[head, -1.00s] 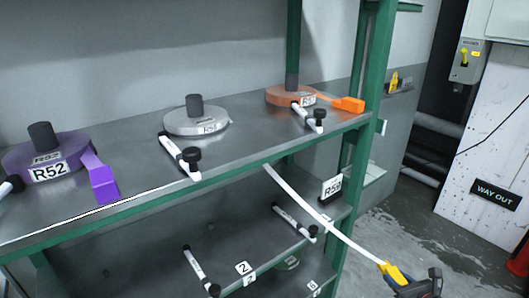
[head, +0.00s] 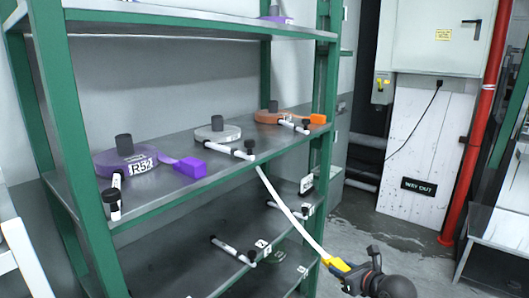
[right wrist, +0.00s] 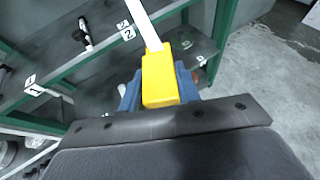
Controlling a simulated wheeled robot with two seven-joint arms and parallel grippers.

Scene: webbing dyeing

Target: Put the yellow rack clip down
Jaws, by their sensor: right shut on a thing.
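The yellow rack clip (head: 337,265) is at the lower end of a white webbing strip (head: 290,212) in the head view. The strip runs up and left to the front edge of the middle shelf. My right gripper (head: 349,272) is shut on the clip, in front of the rack's right side. In the right wrist view the yellow clip (right wrist: 160,78) sits between the blue fingers of my right gripper (right wrist: 159,92), with the strip leading away from it. The clip is in the air, apart from the shelves. My left gripper is not in view.
The green rack's middle shelf (head: 200,178) carries purple (head: 115,160), grey (head: 217,133) and orange (head: 275,116) webbing rolls, with white-and-black rods. Lower shelves hold more rods and number tags. A red pipe (head: 473,130) stands at the right. Wet floor (head: 385,240) is open beyond the gripper.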

